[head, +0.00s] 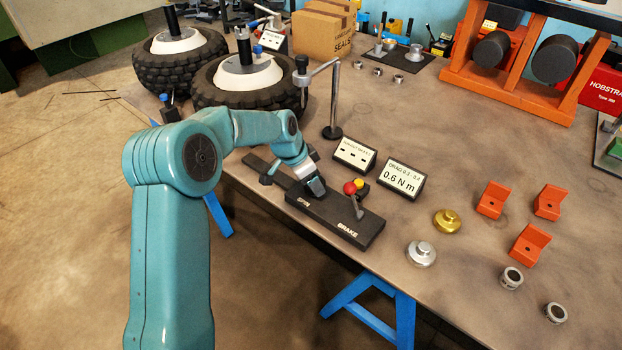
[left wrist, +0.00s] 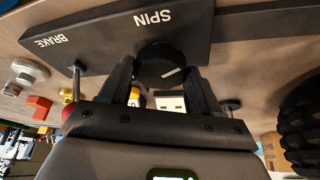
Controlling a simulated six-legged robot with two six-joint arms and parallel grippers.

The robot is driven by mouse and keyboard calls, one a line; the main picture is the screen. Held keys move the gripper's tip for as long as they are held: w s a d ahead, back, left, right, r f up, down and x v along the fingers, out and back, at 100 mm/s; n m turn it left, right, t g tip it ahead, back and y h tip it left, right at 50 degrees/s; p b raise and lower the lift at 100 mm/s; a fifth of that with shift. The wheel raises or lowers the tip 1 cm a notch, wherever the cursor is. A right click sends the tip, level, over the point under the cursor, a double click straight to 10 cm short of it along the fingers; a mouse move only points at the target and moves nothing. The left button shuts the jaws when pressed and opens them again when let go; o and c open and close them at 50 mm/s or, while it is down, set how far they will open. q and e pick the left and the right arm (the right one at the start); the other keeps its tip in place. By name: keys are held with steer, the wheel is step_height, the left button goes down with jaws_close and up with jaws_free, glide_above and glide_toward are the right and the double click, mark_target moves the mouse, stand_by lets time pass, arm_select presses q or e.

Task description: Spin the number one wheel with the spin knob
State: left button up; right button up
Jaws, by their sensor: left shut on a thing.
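The black control box (head: 335,215) is marked SPIN at its left end and BRAKE at its right end. My left gripper (head: 315,188) is at the SPIN end and hides the knob in the head view. In the left wrist view the dark round spin knob (left wrist: 160,60), with a pale pointer mark, sits between the fingers of my left gripper (left wrist: 160,72), which is shut on it. Two tyred wheels stand at the back left, a nearer one (head: 250,97) and a farther one (head: 160,74); I cannot tell which is number one. My right gripper is not in view.
A lever with a red ball (head: 350,188) stands at the BRAKE end. A runout display (head: 355,155) shows dashes; a drag display (head: 401,180) shows 0.6 N m. A gauge post (head: 331,105) stands behind. Gold (head: 447,221) and silver (head: 421,253) weights and orange blocks (head: 529,244) lie right.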

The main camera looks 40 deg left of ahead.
arm_select(q)
steer(key=o, duration=1.1)
steer(key=shift+c, duration=0.2)
steer(key=shift+r, duration=0.1)
steer(key=v, duration=1.6)
steer(key=shift+r, duration=0.1)
